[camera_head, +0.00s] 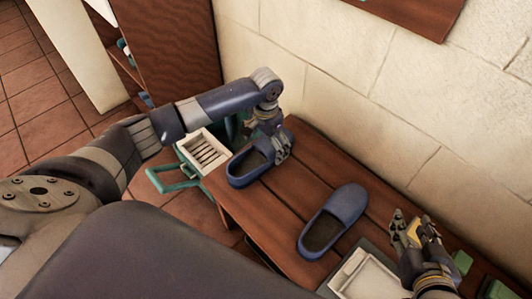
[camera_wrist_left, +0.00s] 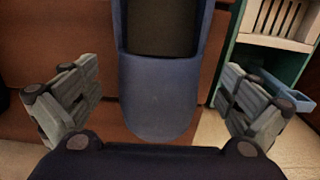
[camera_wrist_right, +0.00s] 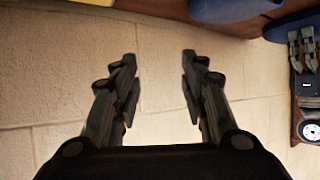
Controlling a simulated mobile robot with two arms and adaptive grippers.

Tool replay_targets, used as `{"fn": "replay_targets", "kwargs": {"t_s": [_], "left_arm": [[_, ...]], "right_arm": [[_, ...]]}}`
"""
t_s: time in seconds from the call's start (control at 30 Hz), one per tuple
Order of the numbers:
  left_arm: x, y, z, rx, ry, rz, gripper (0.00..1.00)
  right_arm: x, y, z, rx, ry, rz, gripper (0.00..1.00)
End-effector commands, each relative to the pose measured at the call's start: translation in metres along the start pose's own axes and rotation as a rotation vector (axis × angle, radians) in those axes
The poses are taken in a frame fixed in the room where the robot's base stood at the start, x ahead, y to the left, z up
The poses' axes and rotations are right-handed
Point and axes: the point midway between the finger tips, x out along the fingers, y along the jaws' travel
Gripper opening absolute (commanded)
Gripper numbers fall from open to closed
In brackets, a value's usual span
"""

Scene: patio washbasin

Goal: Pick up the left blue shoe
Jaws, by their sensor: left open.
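The left blue shoe (camera_head: 240,172) is a slip-on lying on the wooden bench, near its left end. My left gripper (camera_head: 279,151) is over the rounded, closed end of this shoe and hides part of it. In the left wrist view the shoe (camera_wrist_left: 158,98) lies between the widely spread fingers of my left gripper (camera_wrist_left: 158,92), with clear gaps on both sides. The right blue shoe (camera_head: 345,205) lies apart on the bench. My right gripper (camera_head: 412,232) is over the bench's right part; in the right wrist view (camera_wrist_right: 160,75) its fingers are apart and empty.
The wooden bench (camera_head: 288,210) stands against a pale block wall (camera_head: 370,110). A white slatted tray (camera_head: 205,153) and teal frame stand beyond its left end. A white tray (camera_head: 368,280) and green objects (camera_head: 462,262) are near my right gripper. Bench between the shoes is clear.

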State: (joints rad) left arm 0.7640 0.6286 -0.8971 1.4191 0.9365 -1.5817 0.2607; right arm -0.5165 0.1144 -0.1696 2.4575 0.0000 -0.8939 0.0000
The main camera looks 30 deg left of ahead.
Motion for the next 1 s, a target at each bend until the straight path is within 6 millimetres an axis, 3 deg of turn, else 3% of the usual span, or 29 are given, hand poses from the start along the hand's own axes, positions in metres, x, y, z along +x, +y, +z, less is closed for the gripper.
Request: {"fn": "replay_targets", "kwargs": {"t_s": [0.3,0.63,0.87,1.0], "left_arm": [[0.023,0.0,0.0,0.001,0.0,0.0,1.0],[0.024,0.0,0.0,0.001,0.0,0.0,1.0],[0.024,0.0,0.0,0.001,0.0,0.0,0.48],[0.024,0.0,0.0,0.001,0.001,0.0,0.46]], "right_arm": [[0.003,-0.007,-0.05,0.0,0.241,-0.015,0.4],[0.001,-0.007,-0.056,0.0,0.268,-0.016,0.4],[0.002,-0.007,-0.056,0.0,0.267,-0.016,0.4],[0.002,-0.007,-0.056,0.0,0.267,-0.015,0.4]]}}
